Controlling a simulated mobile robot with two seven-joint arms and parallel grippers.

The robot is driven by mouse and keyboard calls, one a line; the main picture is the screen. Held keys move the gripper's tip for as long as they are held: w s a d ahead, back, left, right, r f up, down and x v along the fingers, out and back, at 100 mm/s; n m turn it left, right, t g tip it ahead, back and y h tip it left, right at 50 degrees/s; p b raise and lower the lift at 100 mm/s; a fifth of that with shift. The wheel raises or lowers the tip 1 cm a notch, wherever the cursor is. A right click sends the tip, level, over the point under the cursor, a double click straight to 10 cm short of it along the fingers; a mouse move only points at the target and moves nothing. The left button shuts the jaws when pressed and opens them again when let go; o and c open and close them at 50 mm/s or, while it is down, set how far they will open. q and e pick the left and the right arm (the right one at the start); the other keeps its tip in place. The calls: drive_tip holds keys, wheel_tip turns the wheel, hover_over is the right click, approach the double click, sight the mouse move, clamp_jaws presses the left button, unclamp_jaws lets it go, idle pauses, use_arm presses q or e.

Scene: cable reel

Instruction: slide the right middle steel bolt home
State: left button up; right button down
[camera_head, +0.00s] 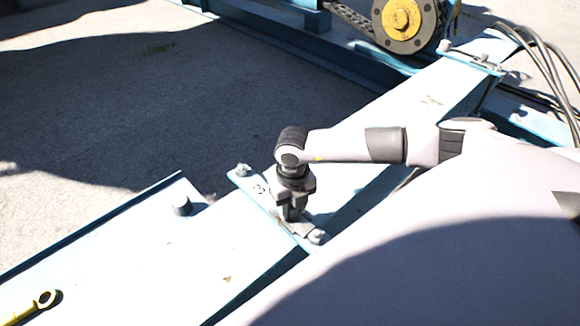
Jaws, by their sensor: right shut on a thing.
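My right gripper (291,212) points down at the flange plate (262,200) across the light-blue beam. It is shut on what seems to be the steel bolt, which its fingers and wrist mostly hide. I cannot tell how far the bolt sits in its hole. A bolt head (243,170) shows at the plate's left end. Another bolt head (317,236) shows just right of and below the gripper. My left gripper is not in view.
A short grey cylinder (182,205) stands on the beam to the left. A yellow ring-ended tool (45,298) lies at lower left. A yellow-hubbed flange (403,22) and cables (548,62) are at the back right. My arm covers the lower right.

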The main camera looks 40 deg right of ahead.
drive_tip(key=c, duration=0.8)
unclamp_jaws()
drive_tip(key=shift+s+f, duration=0.1)
drive_tip(key=shift+s, duration=0.35)
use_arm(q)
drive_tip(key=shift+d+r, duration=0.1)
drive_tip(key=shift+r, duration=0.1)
use_arm(e)
drive_tip(key=shift+o, duration=0.4)
drive_tip(key=shift+w, duration=0.1)
drive_tip(key=shift+r, duration=0.2)
wheel_tip(320, 180, up, 6)
drive_tip(key=shift+p, duration=0.85)
drive_tip(key=shift+r, duration=0.45)
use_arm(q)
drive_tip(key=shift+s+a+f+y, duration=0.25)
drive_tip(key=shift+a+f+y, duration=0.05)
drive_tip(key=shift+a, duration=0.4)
